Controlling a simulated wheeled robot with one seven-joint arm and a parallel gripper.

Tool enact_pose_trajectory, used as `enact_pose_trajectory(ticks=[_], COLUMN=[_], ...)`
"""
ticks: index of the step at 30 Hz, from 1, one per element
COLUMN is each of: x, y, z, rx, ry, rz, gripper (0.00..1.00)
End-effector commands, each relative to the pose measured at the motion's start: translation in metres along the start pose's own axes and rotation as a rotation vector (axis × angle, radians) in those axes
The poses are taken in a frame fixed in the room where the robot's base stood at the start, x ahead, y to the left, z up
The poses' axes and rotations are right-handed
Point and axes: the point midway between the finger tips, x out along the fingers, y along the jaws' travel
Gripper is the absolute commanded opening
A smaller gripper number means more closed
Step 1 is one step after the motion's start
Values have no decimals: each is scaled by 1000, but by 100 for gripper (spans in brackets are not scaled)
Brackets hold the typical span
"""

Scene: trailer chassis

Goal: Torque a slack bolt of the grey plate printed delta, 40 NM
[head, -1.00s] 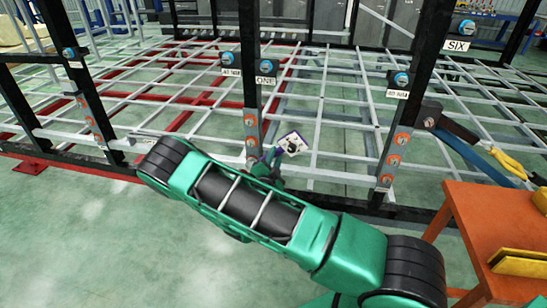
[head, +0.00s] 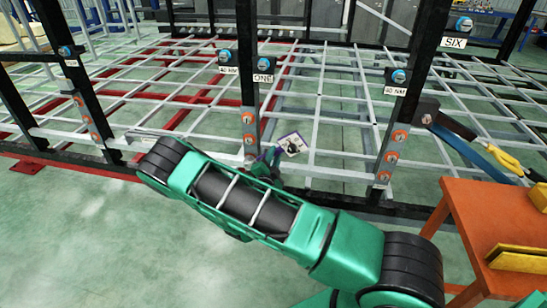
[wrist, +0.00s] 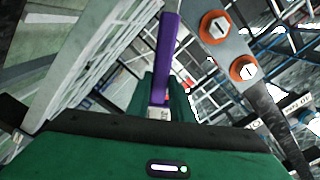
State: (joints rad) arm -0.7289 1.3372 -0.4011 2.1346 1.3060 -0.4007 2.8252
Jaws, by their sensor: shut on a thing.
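My gripper (head: 268,163) is at the far end of my green arm, low beside the middle post, and mostly hidden by the arm. A grey plate (head: 248,131) with orange-ringed bolts is on the middle post, under the sign ONE. Similar plates are on the left post (head: 85,118) and right post (head: 389,153). In the wrist view, a grey plate (wrist: 228,42) with two orange-ringed bolts is right of the tool, apart from it. No delta print is readable.
Signs read 40 NM (head: 228,70), ONE (head: 263,78) and SIX (head: 453,41). A white, purple-edged square (head: 292,143) is beside my gripper. An orange table (head: 480,225) stands at right, with a yellow item (head: 518,259). Green floor at lower left is clear.

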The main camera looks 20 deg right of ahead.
Motion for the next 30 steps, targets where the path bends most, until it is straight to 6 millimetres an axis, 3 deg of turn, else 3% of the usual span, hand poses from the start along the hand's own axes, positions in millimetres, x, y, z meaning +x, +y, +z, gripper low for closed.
enact_pose_trajectory(ticks=[11, 30], x=[-2, -32], y=[-6, -6], z=[0, -1], rx=[-38, -37], ry=[2, 1], rz=[-3, -3], gripper=[0, 0])
